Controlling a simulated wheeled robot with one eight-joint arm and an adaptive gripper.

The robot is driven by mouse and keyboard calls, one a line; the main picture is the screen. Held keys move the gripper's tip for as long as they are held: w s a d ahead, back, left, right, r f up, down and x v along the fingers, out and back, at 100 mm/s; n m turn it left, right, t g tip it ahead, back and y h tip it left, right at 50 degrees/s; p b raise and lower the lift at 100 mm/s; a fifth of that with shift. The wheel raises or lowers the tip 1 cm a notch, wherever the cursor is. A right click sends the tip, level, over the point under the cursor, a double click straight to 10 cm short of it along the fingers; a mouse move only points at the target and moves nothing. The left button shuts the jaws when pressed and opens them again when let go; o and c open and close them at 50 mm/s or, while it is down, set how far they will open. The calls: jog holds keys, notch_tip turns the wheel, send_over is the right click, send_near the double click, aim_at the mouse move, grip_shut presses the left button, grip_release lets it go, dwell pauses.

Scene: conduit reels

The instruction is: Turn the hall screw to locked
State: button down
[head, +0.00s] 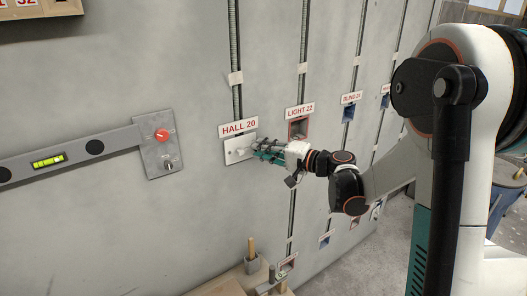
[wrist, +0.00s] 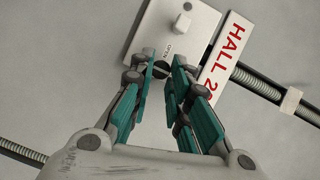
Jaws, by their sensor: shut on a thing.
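The hall plate (head: 232,150) is a white plate on the grey wall under the red-lettered "HALL 20" label (head: 239,127). The hall screw (wrist: 160,69) is a dark round head with a pale slot near the plate's edge. My gripper (head: 259,153) reaches the plate from the right. In the wrist view its teal fingers (wrist: 163,73) are shut on the screw, one on each side. The fingers partly hide the screw.
To the left is a grey plate (head: 158,154) with a red knob (head: 162,135) and a spirit level (head: 70,155). Conduits run up the wall.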

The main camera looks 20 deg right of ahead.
dwell(0.4)
jog(key=c, duration=1.5)
grip_release()
jog(key=shift+d, duration=0.1)
jog(key=v, duration=1.2)
